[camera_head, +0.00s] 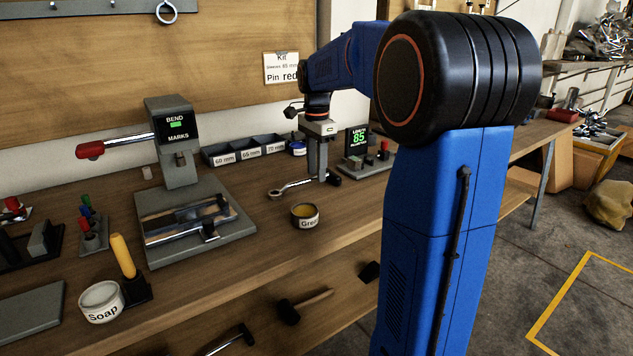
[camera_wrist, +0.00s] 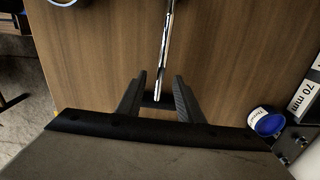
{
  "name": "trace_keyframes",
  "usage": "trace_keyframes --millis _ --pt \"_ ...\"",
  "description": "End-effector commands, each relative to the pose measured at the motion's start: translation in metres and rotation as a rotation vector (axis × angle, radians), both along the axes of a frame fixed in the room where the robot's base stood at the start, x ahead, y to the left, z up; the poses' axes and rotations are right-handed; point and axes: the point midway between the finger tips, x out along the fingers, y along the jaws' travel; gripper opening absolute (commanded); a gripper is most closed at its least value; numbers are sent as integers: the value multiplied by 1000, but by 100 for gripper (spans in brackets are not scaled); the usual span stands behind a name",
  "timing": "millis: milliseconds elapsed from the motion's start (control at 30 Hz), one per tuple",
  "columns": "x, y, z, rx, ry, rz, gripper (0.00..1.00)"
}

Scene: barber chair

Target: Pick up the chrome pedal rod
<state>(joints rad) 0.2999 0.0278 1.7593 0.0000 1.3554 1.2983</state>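A chrome rod with a ring-shaped end and a black end, apparently the pedal rod (camera_head: 297,184), lies on the wooden bench in the head view. In the wrist view the rod (camera_wrist: 164,45) runs from the top edge down between the fingertips, near a dark piece between the fingers. My gripper (camera_head: 318,178) points down over the rod near its black end. In the wrist view my gripper (camera_wrist: 160,85) is open, with its fingers either side of the rod and gaps visible. Whether the fingertips touch the bench is not clear.
A grease tin (camera_head: 305,216) stands in front of the rod. A bending press (camera_head: 178,125) with chrome pieces on its base is to the left. Labelled bins (camera_head: 245,151), a blue-lidded tin (camera_head: 297,147) and a length gauge (camera_head: 357,141) stand behind.

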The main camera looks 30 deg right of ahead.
Motion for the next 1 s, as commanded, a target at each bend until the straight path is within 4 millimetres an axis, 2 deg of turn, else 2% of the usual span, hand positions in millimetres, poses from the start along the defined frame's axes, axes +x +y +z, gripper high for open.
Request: trace_keyframes --millis 133,367,500,533,867,1000 --pt "0 0 -10 0 0 0 34" --pt "0 0 -11 0 0 0 34" --pt "0 0 -11 0 -1 0 2" --pt "0 0 -11 0 -1 0 0" --pt "0 0 -9 -1 -2 0 0" --pt "1 0 4 -1 -4 0 0"
